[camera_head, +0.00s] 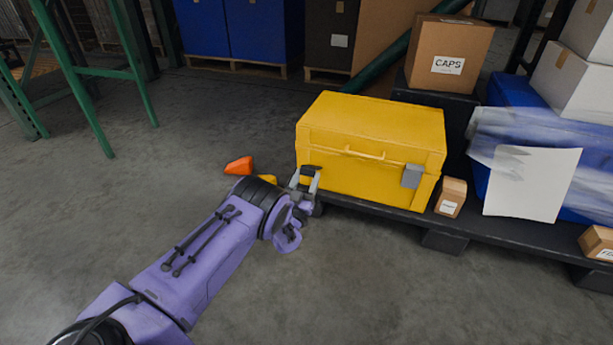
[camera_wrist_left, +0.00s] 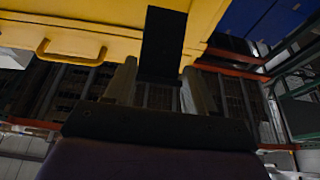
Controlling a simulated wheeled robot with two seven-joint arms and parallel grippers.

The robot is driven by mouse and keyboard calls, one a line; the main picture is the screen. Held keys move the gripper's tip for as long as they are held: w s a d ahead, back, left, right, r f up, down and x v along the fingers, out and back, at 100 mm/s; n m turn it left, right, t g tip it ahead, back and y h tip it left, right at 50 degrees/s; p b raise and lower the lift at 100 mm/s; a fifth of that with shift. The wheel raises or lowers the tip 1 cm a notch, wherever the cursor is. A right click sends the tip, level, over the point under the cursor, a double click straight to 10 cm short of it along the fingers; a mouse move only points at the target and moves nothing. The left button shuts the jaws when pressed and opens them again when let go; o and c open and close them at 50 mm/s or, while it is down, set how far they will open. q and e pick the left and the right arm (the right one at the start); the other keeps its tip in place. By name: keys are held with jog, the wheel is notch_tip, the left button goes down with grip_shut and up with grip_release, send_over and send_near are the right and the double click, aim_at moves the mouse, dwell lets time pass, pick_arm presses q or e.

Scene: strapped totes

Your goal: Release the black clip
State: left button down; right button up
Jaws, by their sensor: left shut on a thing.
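A yellow lidded tote (camera_head: 372,135) sits on a dark pallet, its lid down. A handle (camera_head: 350,152) is on its front; it also shows in the left wrist view (camera_wrist_left: 72,52). The black clip (camera_head: 307,173) is at the left end of the tote's front. My left gripper (camera_head: 307,181) is at this clip, its fingers on either side. In the left wrist view the clip (camera_wrist_left: 163,45) hangs as a dark strip down between the fingertips (camera_wrist_left: 160,78). The gripper is shut on it. A grey clip (camera_head: 411,176) lies at the front's right end. My right gripper is not in view.
Small cartons (camera_head: 451,197) stand on the dark pallet (camera_head: 385,208) right of the tote. A CAPS box (camera_head: 449,55) is behind it. An orange object (camera_head: 239,166) lies on the floor left of the gripper. Green rack posts (camera_head: 80,90) stand far left. Floor in front is clear.

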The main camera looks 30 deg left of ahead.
pick_arm(q)
jog(key=shift+f, duration=0.35)
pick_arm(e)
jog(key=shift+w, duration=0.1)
pick_arm(q)
jog(key=c, duration=0.8)
grip_release()
jog(key=o, duration=0.4)
jog(key=shift+f, duration=0.15)
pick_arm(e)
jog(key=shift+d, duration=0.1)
pick_arm(q)
jog(key=shift+o, duration=0.2)
